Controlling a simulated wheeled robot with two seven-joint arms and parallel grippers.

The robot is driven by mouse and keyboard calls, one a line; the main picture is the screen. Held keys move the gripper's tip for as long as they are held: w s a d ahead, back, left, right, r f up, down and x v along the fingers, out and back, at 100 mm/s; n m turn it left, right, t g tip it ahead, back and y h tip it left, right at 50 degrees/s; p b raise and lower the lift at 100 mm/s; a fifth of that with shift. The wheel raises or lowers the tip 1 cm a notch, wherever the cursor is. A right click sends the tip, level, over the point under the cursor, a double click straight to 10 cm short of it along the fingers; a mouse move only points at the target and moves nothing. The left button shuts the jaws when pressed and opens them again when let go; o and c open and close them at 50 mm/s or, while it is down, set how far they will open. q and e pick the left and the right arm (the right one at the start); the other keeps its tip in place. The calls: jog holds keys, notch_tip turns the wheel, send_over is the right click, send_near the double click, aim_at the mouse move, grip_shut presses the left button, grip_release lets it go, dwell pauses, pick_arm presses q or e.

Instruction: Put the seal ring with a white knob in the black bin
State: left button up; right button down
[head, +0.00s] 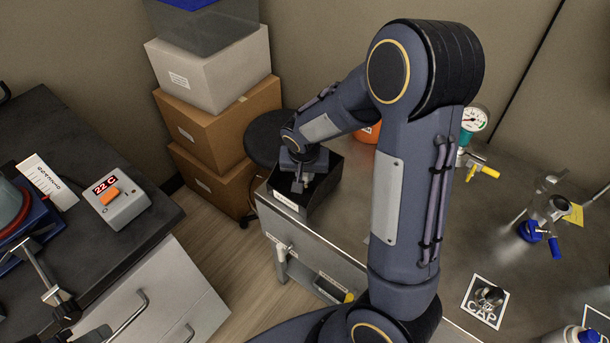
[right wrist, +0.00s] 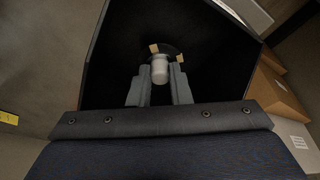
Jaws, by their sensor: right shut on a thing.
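The black bin (head: 322,190) stands at the left end of the grey bench, with a white label on its front. My right gripper (head: 298,185) points down into the bin's opening. In the right wrist view, its two fingers (right wrist: 159,88) are shut on the white knob (right wrist: 159,69) of the seal ring. The ring (right wrist: 172,52) is dark, with tan tabs at its edge, and is partly hidden behind the knob. The bin's dark inside (right wrist: 215,45) surrounds it. I cannot tell whether the ring touches the bin floor. My left gripper is not in view.
Stacked boxes (head: 215,110) and a dark stool (head: 265,135) stand behind the bin. The grey bench (head: 465,225) holds a pressure gauge (head: 473,118), a blue-handled valve (head: 540,230) and a metal cap on a marked card (head: 485,300). A dark counter (head: 75,130) lies left, across a gap.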

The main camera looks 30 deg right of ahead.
jog(key=shift+f, duration=0.5)
jog(key=shift+f+b, duration=0.25)
jog(key=shift+b, duration=0.05)
jog(key=c, duration=1.3)
grip_release()
jog(key=shift+r, duration=0.1)
jog(key=shift+c, duration=0.2)
